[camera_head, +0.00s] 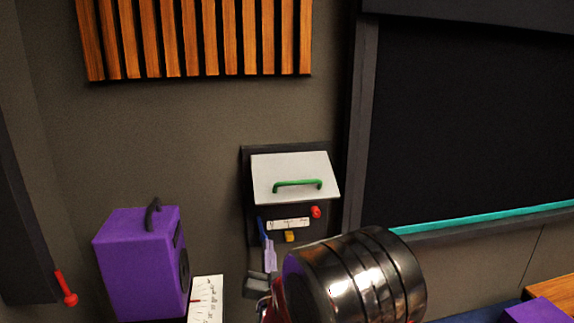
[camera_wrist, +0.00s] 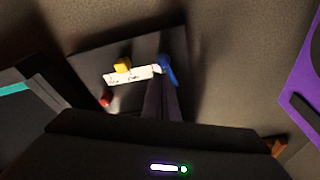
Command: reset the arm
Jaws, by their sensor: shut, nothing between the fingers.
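The wall panel (camera_head: 252,180) has a white lid (camera_head: 290,172) with a green handle (camera_head: 298,184). Below the lid are a red knob (camera_head: 315,212), a yellow piece (camera_head: 290,236), a white label strip (camera_head: 288,224) and a blue piece (camera_head: 261,227). My gripper (camera_head: 269,250) is shut and empty, just below the blue piece. In the wrist view my gripper (camera_wrist: 160,88) has its fingers together, close to the blue piece (camera_wrist: 168,69); I cannot tell whether they touch. My metallic arm link hides what lies right below the panel.
A purple speaker-like box (camera_head: 138,266) with a dark handle stands at left, beside a white gauge card (camera_head: 206,298). A red lever (camera_head: 66,289) is at far left. A dark window with a teal sill (camera_head: 480,218) is at right. Bare wall lies left of the panel.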

